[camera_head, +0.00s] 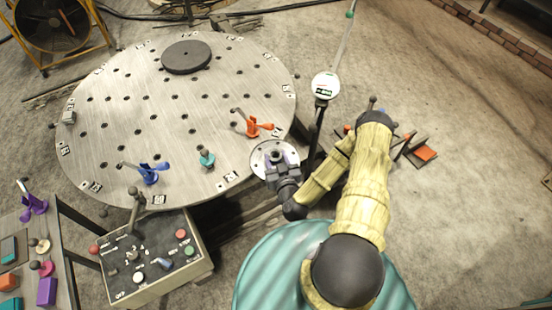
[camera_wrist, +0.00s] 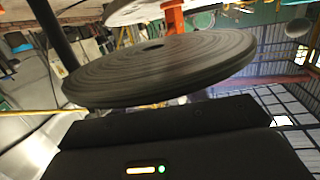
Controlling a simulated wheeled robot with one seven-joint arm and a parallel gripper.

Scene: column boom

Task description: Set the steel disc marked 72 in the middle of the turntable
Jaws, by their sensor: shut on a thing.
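The turntable (camera_head: 120,140) is a large pale round plate with rows of dark holes. My gripper (camera_head: 280,170) is shut on a round steel disc (camera_head: 272,150) with a centre hole, at the turntable's lower right rim. How high it is above the rim I cannot tell. In the wrist view a grooved dark grey disc (camera_wrist: 170,72) with a centre hole fills the space in front of my gripper's black body; its jaw tips are hidden. No number is readable on it. A second disc, dark grey (camera_head: 186,57), lies flat near the turntable's far edge.
A dial gauge (camera_head: 325,86) on a rod stands at the right. A control box (camera_head: 150,260) is at the lower left. The turntable's middle is clear.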

